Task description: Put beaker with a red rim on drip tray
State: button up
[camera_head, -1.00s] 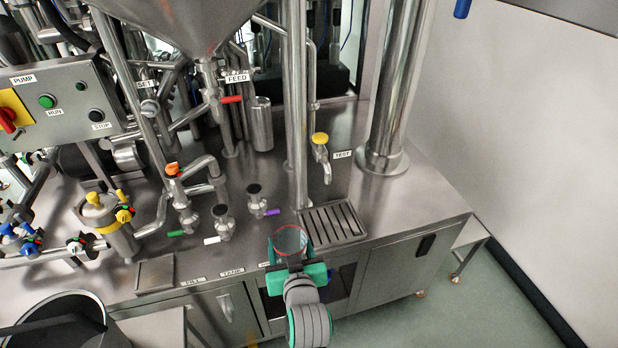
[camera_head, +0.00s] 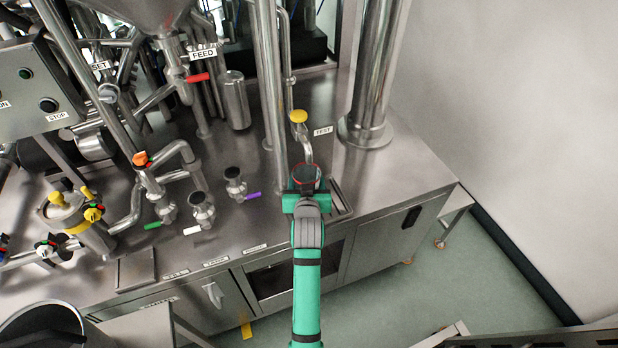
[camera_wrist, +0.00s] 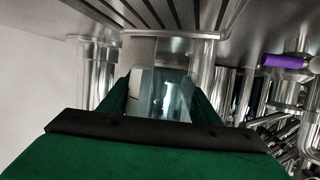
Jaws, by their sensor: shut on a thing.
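The clear beaker with a red rim (camera_head: 306,172) is upright in my gripper (camera_head: 304,190), close to the spout under the yellow-knobbed test tap (camera_head: 299,117). My gripper is shut on the beaker. In the wrist view the clear beaker (camera_wrist: 160,95) sits between the green fingers (camera_wrist: 162,100). The slotted drip tray (camera_head: 342,199) is mostly hidden behind my gripper and the beaker in the head view. Its dark slots (camera_wrist: 165,14) show at the top of the wrist view. I cannot tell the gap between the beaker and the tray.
A vertical steel pipe (camera_head: 268,90) stands just left of the beaker. Small valves with purple (camera_head: 252,195) and white (camera_head: 192,230) handles stand further left. A thick steel column (camera_head: 368,80) rises behind right. The counter to the right (camera_head: 400,175) is clear.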

jog(key=shift+w+d+f, duration=0.15)
jog(key=shift+w+d, duration=0.25)
jog(key=shift+w, duration=0.05)
jog(key=shift+f, duration=2.85)
jog(key=shift+f, duration=0.65)
jog(key=o, duration=1.1)
jog(key=shift+s+a, duration=0.1)
jog(key=shift+s, duration=0.1)
